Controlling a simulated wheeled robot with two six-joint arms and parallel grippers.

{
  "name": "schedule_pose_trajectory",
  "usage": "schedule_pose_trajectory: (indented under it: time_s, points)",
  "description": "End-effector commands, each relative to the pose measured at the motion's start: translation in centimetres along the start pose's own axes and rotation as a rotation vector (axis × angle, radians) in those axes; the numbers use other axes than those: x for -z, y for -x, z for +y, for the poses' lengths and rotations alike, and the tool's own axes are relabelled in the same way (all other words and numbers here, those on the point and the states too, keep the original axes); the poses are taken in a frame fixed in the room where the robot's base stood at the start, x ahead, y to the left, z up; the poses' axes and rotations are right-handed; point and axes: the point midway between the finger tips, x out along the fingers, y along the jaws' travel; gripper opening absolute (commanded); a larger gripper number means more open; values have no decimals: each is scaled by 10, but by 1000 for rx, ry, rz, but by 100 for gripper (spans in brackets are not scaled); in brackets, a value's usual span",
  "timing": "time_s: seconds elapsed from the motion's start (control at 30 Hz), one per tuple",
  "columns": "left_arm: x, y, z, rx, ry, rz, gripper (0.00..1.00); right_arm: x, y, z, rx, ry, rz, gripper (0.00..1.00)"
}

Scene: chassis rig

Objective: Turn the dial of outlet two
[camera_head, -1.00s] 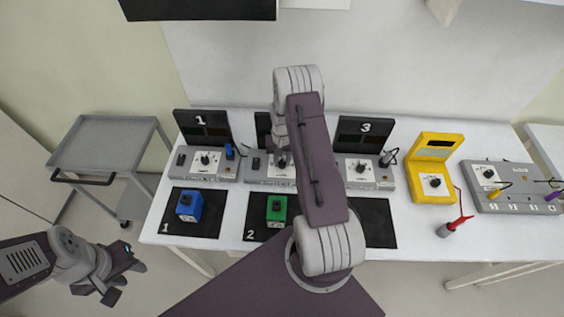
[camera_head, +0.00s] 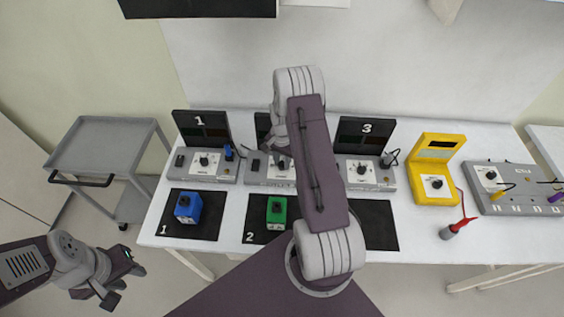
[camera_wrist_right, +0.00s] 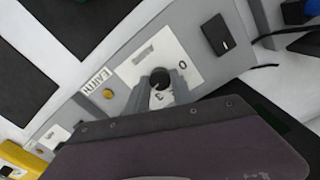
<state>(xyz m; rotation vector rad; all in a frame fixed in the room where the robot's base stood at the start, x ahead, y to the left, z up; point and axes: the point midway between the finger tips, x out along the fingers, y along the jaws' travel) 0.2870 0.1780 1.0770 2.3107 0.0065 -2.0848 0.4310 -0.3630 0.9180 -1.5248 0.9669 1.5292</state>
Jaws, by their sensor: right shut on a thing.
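The middle outlet station (camera_head: 256,180) stands between stations 1 and 3, its upright panel largely hidden behind my right arm. In the right wrist view its black dial (camera_wrist_right: 160,76) sits on a white scale plate (camera_wrist_right: 181,62) with a 0 and a 3 visible. My right gripper (camera_wrist_right: 160,84) is shut on this dial, one finger on each side. In the head view the right gripper (camera_head: 280,162) is mostly hidden by its own arm. My left gripper (camera_head: 126,279) is empty, with its fingers apart, left of the table's front edge.
Station 1 (camera_head: 201,165) and station 3 (camera_head: 362,175) flank the middle one. A blue block (camera_head: 187,208) and a green block (camera_head: 277,211) sit on black mats in front. A yellow meter (camera_head: 436,190) and red probe (camera_head: 450,231) lie to the right.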

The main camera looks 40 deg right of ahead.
Motion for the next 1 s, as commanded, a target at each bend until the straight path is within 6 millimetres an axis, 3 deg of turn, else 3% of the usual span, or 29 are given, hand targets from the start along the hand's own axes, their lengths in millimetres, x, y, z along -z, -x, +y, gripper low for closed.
schedule_pose_trajectory:
  time_s: [0.43,0.47,0.53,0.87,1.0]
  points:
    - [0,0,0,0,0,0,36,4,4,-3,9,-8,11,0]
    - [0,0,0,0,0,0,36,4,4,-3,9,-8,11,31]
    - [0,0,0,0,0,0,36,4,3,-2,8,-8,10,50]
    - [0,-1,0,0,0,0,36,2,3,-1,4,-8,5,50]
    - [-1,-8,0,0,0,0,36,2,25,-2,6,-8,8,50]
